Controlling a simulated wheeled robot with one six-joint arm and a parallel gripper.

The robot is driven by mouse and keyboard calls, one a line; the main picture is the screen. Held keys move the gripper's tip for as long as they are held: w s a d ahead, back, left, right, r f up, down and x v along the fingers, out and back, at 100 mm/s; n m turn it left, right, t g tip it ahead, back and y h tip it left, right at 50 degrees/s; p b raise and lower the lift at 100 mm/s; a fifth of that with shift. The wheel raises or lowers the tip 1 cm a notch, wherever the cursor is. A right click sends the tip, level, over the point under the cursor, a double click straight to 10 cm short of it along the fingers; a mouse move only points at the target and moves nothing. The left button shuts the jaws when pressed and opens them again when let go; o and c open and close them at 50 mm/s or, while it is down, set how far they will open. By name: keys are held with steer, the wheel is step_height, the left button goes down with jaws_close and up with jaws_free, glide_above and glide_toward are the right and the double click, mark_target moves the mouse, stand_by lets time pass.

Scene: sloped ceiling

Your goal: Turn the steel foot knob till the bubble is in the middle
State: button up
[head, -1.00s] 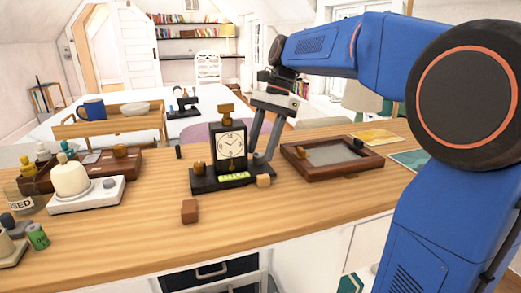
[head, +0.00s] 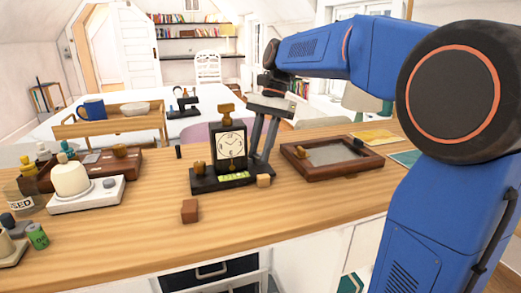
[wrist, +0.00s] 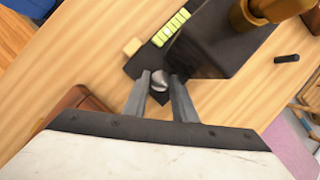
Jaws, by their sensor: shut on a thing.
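The clock (head: 230,146) stands on a dark base (head: 205,184) on the wooden counter. A green level vial (head: 233,176) lies on the front of that base; it also shows in the wrist view (wrist: 170,29). The bubble is too small to place in either view. The steel foot knob (wrist: 160,80) sits at a corner of the base, between my fingertips. My gripper (wrist: 160,81) is shut on the knob. In the head view my gripper (head: 262,155) reaches down at the clock's right side, and the knob is hidden there.
A tan block (head: 264,181) lies close by the base's front right. A brown block (head: 189,211) lies in front. A wood-framed tray (head: 290,151) is to the right; a white scale (head: 108,194) is to the left.

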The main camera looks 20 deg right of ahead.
steer(key=shift+w+n+h, duration=0.1)
steer(key=shift+n+h, duration=0.2)
steer(key=shift+n, duration=0.5)
steer(key=o, duration=1)
steer(key=shift+o, duration=0.2)
steer(key=shift+m, duration=0.3)
